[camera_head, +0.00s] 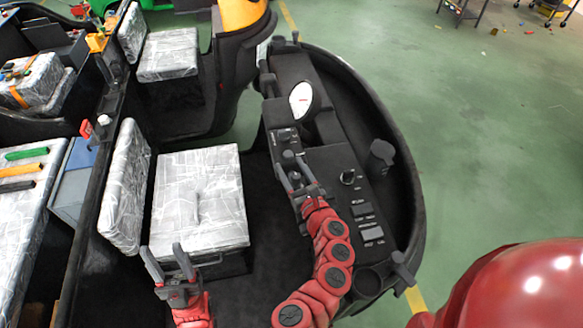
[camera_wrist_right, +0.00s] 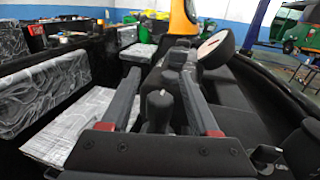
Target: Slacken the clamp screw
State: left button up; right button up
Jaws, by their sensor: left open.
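I cannot tell for certain which part is the clamp screw. A dark upright lever with a knob (camera_head: 288,158) stands on the black console (camera_head: 325,160); it also shows in the right wrist view (camera_wrist_right: 160,108). My right gripper (camera_head: 295,168) is over the console with its fingers spread on either side of this lever; in the right wrist view (camera_wrist_right: 158,82) gaps show between the lever and both fingers. My left gripper (camera_head: 167,258) is open and empty, at the front edge of the wrapped seat (camera_head: 200,195).
A small red part (camera_head: 86,130) and a pale knob (camera_head: 103,120) sit on the dark partition at left. A round mirror-like disc (camera_head: 301,99) stands on the console; the wrist view shows it too (camera_wrist_right: 216,49). A curved black rim (camera_head: 408,190) bounds the console. Dark floor lies between seat and console.

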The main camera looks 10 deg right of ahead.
jog(key=shift+s, duration=0.3)
jog(key=b+v, duration=0.2)
jog(key=v, duration=0.8)
jog(key=shift+s+f, duration=0.15)
jog(key=shift+s, duration=0.15)
jog(key=p+v, duration=0.2)
jog(key=v, duration=0.4)
jog(key=shift+p, duration=0.3)
jog(key=shift+s+d, duration=0.1)
jog(key=shift+s, duration=0.05)
